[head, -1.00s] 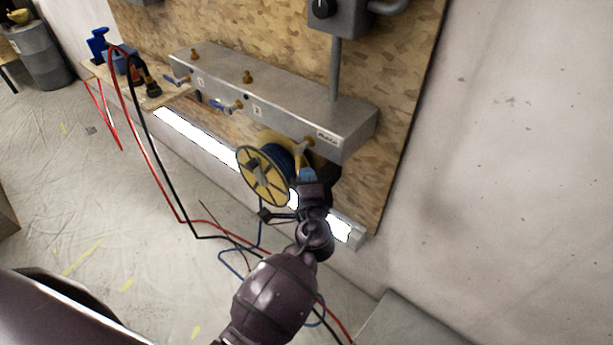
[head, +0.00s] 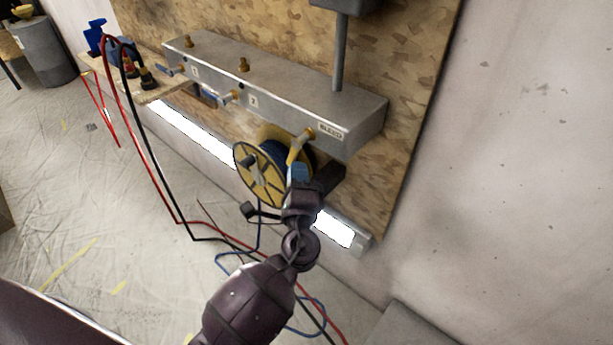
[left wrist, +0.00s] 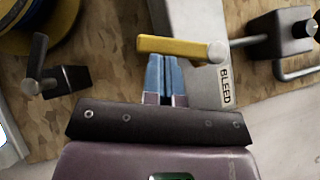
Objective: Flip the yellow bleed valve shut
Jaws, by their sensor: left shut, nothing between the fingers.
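The yellow bleed valve lever (head: 297,149) hangs from a brass pivot on the front of the grey metal manifold (head: 352,133), beside the BLEED label, and slants down and left. In the left wrist view the lever (left wrist: 172,46) lies crosswise just beyond my fingertips, its round pivot at its right end. My left gripper (head: 299,172) is shut with nothing between its blue fingers, just below the lever's free end. In the left wrist view its fingertips (left wrist: 162,62) are at the lever's edge; I cannot tell whether they touch. My right gripper is not in view.
A yellow cable reel (head: 263,176) with blue cable hangs left of my gripper. A lit strip (head: 190,131) runs below the manifold. Blue-handled valves (head: 222,98) sit further left on the manifold. Red and black hoses hang to the floor.

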